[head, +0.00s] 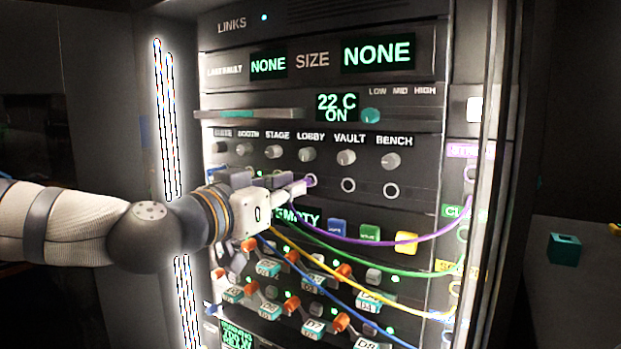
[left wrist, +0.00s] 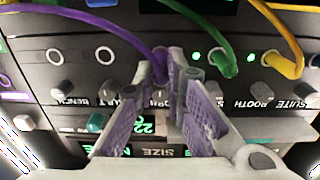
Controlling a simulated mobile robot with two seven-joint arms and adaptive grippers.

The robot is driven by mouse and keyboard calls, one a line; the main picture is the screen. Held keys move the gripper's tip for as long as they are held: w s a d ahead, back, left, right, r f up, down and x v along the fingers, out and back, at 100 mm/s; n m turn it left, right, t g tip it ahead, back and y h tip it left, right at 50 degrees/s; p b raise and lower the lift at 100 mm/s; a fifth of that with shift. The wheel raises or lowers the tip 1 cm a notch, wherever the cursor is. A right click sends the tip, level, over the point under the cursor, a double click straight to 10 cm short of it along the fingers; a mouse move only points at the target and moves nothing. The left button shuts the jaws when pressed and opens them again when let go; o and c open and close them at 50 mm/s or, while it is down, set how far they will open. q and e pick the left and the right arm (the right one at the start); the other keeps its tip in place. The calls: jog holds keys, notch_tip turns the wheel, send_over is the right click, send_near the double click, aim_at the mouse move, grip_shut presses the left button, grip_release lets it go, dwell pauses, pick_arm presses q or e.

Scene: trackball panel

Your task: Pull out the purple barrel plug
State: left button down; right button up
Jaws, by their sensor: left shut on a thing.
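The purple barrel plug (head: 311,181) is at the jack row, below the LOBBY knob, at or very close to the panel face. Its purple cable (head: 376,241) sags right to the side strip. My left gripper (head: 302,187) reaches in from the left with its fingers shut on the plug. In the left wrist view, which is upside down, the plug (left wrist: 160,58) sits between the tips of my left gripper (left wrist: 166,75). The fingers hide most of the plug, so I cannot tell how deep it sits. My right gripper is not in view.
Empty ring jacks (head: 348,185) lie right of the plug. A green plug (left wrist: 222,62) and a yellow plug (left wrist: 270,62) sit close beside the fingers in the wrist view. Knobs (head: 307,154) run above the jacks. Green, yellow and blue cables (head: 345,262) hang below.

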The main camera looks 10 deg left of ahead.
pick_arm(q)
jog(key=shift+v, duration=2.6)
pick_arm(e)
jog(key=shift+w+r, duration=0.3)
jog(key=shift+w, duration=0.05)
pick_arm(q)
jog(key=shift+d, duration=0.1)
